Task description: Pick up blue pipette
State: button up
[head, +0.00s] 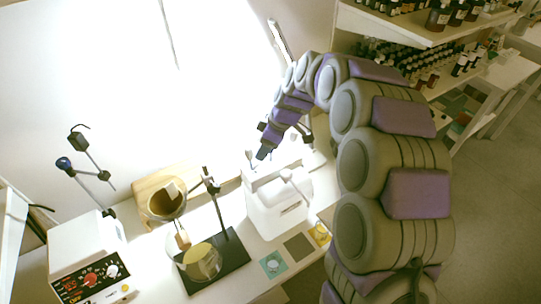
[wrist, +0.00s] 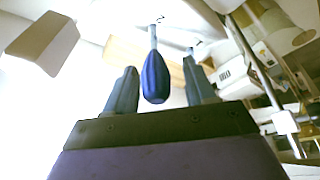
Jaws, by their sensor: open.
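The blue pipette (wrist: 155,78) shows in the wrist view with its dark blue bulb toward me and a thin pale stem running away. My gripper (wrist: 159,64) is open, with one finger on each side of the bulb. Gaps show between the bulb and both fingers, and I cannot tell if the bulb lies at fingertip depth. In the head view my gripper (head: 262,154) is above the back of a white box-shaped holder (head: 280,212). The pipette is too small to make out surely there.
A hotplate (head: 90,268) stands at the left. A black-based stand (head: 232,250) with a flask (head: 203,262) and a wooden block (head: 150,186) are left of the holder. Small coloured tiles (head: 273,264) lie in front. Shelves of bottles (head: 440,15) stand at the right.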

jog(key=shift+a, duration=0.5)
jog(key=shift+c, duration=0.3)
jog(key=shift+a, duration=0.15)
jog(key=shift+c, duration=0.8)
jog(key=d, duration=0.4)
jog(key=shift+d+r, duration=0.25)
jog(key=c, duration=0.4)
jog(key=shift+a+f, duration=0.2)
jog(key=shift+a, duration=1.55)
jog(key=shift+d+r, duration=0.2)
jog(key=shift+d, duration=1.05)
jog(key=shift+r, duration=0.15)
jog(key=r, duration=0.3)
jog(key=r+p, duration=0.1)
jog(key=r, duration=0.2)
jog(key=a+r+p, duration=0.1)
jog(key=r, duration=0.2)
jog(key=shift+d+r, duration=0.25)
